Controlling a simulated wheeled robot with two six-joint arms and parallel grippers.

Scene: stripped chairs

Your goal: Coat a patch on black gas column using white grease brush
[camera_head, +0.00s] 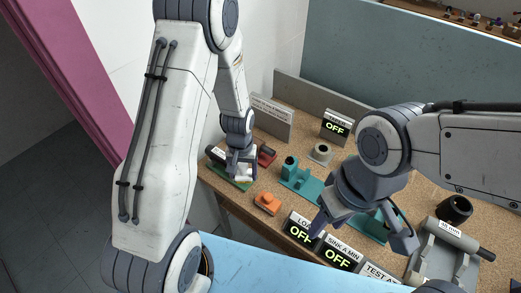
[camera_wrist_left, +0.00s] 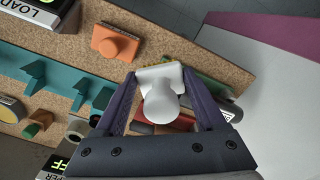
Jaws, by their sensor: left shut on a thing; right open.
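My left gripper (camera_head: 240,172) is low at the far left corner of the bench. In the left wrist view its two fingers (camera_wrist_left: 158,92) are shut on the white grease brush (camera_wrist_left: 160,100), with its rounded knob towards the camera. The brush is over or in a green tray (camera_head: 241,184); I cannot tell if it is lifted. My right gripper (camera_head: 363,234) is open and empty, above the teal holder and the display signs. A dark rod end (camera_head: 486,254) shows at the grey block marked 35 mm; I cannot tell whether it is the black gas column.
An orange block (camera_head: 267,203), a teal cradle (camera_head: 300,181), a red piece (camera_head: 266,155) and a grey ring (camera_head: 321,152) stand on the cork bench. A black cup (camera_head: 455,208) stands at the right. Display signs (camera_head: 339,257) line the front edge.

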